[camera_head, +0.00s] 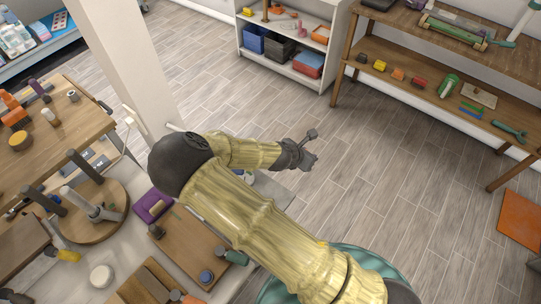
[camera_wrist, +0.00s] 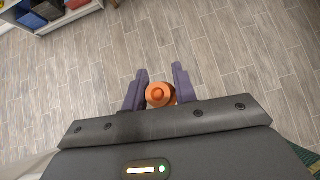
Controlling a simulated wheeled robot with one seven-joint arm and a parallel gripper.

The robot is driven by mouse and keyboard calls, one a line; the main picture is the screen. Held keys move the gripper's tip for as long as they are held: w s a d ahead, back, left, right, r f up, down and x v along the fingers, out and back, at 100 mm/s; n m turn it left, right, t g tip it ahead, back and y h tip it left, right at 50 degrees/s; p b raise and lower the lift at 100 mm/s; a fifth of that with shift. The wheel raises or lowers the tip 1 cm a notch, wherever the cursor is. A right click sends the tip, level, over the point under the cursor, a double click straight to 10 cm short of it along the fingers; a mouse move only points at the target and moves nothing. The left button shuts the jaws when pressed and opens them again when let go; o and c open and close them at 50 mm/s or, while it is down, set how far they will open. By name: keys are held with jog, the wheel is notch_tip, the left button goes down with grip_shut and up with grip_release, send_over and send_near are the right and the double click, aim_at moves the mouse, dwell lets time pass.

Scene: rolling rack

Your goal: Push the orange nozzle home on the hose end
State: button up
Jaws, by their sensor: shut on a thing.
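My gripper (camera_wrist: 160,82) has two purple fingers, one on each side of a round orange piece (camera_wrist: 158,94) in the wrist view. I take this piece to be the orange nozzle; it shows end-on, with a small raised centre, close to the gripper body. In the head view my gripper (camera_head: 297,155) is out over the open floor, right of the white post, and the nozzle cannot be made out there. I cannot pick out the hose end in either view.
A wooden table (camera_head: 60,118) with orange items stands at the left. Boards and small items lie on a lower surface in front. A white shelf (camera_head: 285,68) and a two-level wooden bench (camera_head: 400,82) stand at the back. The floor (camera_head: 370,160) between is clear.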

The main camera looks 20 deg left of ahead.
jog(key=w+d+n+y, duration=0.1)
jog(key=d+n+y, duration=0.1)
jog(key=d, duration=0.7)
jog(key=w+d+f+n+t+y, duration=0.1)
jog(key=w+d+n+y, duration=0.1)
jog(key=d, duration=0.7)
jog(key=shift+w+d+n, duration=0.15)
jog(key=shift+w+n, duration=0.15)
jog(key=shift+n, duration=0.5)
jog(key=shift+f, duration=0.1)
